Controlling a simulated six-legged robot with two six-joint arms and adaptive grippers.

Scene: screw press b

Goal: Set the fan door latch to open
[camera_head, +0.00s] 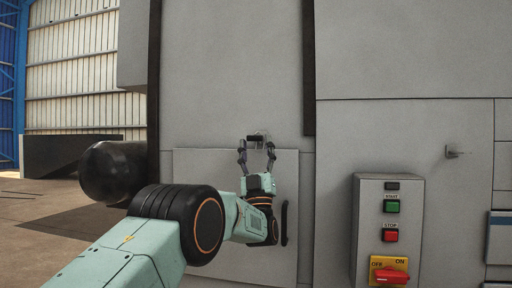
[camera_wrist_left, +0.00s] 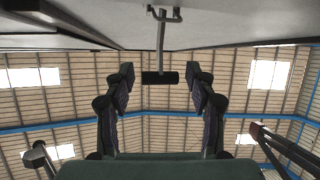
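The fan door latch looks to be the small lever with a black grip (camera_head: 257,138) at the top edge of the raised grey door panel (camera_head: 215,180). In the left wrist view a thin metal stem hangs from a bracket and ends in the black crosswise grip (camera_wrist_left: 160,78). My left gripper (camera_head: 257,146) is open, one finger on each side of the grip. The left wrist view shows the open fingers (camera_wrist_left: 160,80) with a gap on both sides of the grip. My right gripper is in neither view.
A black vertical handle (camera_head: 284,223) sits on the door panel's right side. A control box (camera_head: 365,230) with green and red buttons and a red rotary switch (camera_head: 390,275) stands out to the right. A small metal knob (camera_head: 453,153) sticks out farther right. Open floor lies left.

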